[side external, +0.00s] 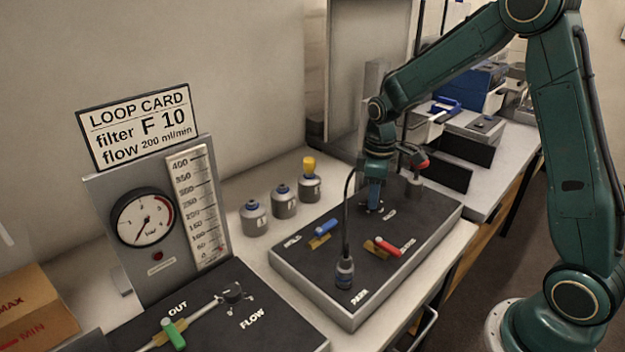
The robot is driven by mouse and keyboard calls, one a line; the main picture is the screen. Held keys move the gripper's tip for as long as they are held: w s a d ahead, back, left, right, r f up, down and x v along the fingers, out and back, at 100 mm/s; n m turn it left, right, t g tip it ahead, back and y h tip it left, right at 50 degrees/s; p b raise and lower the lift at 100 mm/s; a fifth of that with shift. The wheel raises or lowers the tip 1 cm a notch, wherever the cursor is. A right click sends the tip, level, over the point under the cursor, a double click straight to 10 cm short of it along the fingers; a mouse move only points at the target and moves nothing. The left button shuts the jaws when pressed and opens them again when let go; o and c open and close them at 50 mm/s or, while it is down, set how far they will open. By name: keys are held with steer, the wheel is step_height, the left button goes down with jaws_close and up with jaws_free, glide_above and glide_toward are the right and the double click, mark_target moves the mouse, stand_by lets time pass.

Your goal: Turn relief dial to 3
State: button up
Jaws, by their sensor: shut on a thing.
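My gripper (373,204) points straight down at the far part of the dark-topped valve board (430,222). Its fingers are shut at the board's surface, on what appears to be the relief dial. The dial is almost wholly hidden by the fingers; only small pale marks show around it, and its setting cannot be read. A small pale label (390,213) lies just right of the fingertips. The round pressure gauge (143,219) on the grey panel at left has its needle pointing to the lower left.
A red-handled valve (388,248), a blue-handled valve (325,228) and a corded cylinder at PARK (345,272) stand near my gripper. Three canisters, one yellow-capped (309,180), stand behind the board. A green-handled valve (173,333) is front left. The loop card (142,124) reads F 10, 200 ml/min.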

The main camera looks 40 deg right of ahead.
steer(key=n, duration=0.4)
steer(key=shift+n, duration=0.3)
steer(key=n, duration=0.3)
steer(key=shift+n, duration=0.4)
steer(key=o, duration=1)
step_height(320, 180, up, 14)
stand_by(0.5)
